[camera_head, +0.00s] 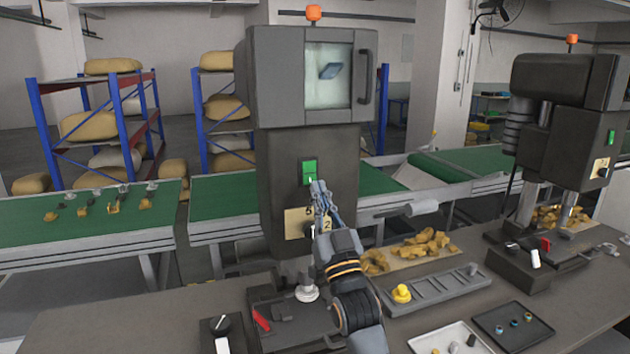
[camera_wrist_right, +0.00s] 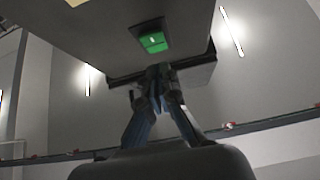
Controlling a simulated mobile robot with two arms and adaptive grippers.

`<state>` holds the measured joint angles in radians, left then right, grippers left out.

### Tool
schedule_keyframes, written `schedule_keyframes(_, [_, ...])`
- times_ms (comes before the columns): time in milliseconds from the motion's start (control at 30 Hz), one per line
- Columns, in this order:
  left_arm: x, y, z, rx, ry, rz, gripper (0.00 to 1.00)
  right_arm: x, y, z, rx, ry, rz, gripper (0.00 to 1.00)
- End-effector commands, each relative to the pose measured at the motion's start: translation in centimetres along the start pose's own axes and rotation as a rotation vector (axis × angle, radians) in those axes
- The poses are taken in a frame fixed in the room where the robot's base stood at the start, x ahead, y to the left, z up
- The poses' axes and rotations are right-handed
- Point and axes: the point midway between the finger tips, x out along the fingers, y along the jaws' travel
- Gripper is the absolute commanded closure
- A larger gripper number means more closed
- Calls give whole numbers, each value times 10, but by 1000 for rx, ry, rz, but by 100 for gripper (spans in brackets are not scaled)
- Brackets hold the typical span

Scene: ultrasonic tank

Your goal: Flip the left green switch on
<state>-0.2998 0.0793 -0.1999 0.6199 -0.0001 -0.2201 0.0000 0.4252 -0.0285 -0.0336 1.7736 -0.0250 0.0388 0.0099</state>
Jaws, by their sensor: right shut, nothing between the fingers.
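The left green switch (camera_head: 309,172) is on the front of the dark grey machine (camera_head: 272,170) in the middle of the head view. In the right wrist view the green switch (camera_wrist_right: 153,40) shows just beyond the fingertips, with a small white mark on it. My right gripper (camera_head: 317,185) is shut and empty, its fingertips at the lower edge of the switch in the head view. In the wrist view the right gripper (camera_wrist_right: 158,72) points toward the switch; I cannot tell whether it touches. My left gripper is not in view.
A second machine with another green switch (camera_head: 611,137) stands at the right. A label plate with a dial (camera_head: 296,219) is below the left switch. The bench holds a grey tray (camera_head: 447,296), a black tray (camera_head: 488,322) and a knob box (camera_head: 217,340). Green conveyors (camera_head: 90,215) run behind.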

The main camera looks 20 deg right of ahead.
Motion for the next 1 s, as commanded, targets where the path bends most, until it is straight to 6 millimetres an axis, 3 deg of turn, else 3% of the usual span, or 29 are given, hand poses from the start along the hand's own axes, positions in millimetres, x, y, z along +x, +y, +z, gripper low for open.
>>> schedule_keyframes(300, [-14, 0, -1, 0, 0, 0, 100, 18, 0, 23, 0, -5, 1, 100])
schedule_keyframes(733, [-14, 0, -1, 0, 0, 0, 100, 19, 0, 26, 0, -4, 1, 100])
schedule_keyframes(867, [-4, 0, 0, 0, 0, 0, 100, 18, 0, 30, 1, 8, 1, 100])
schedule_keyframes(1000, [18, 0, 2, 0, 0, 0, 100, 18, 0, 38, 1, 48, 0, 100])
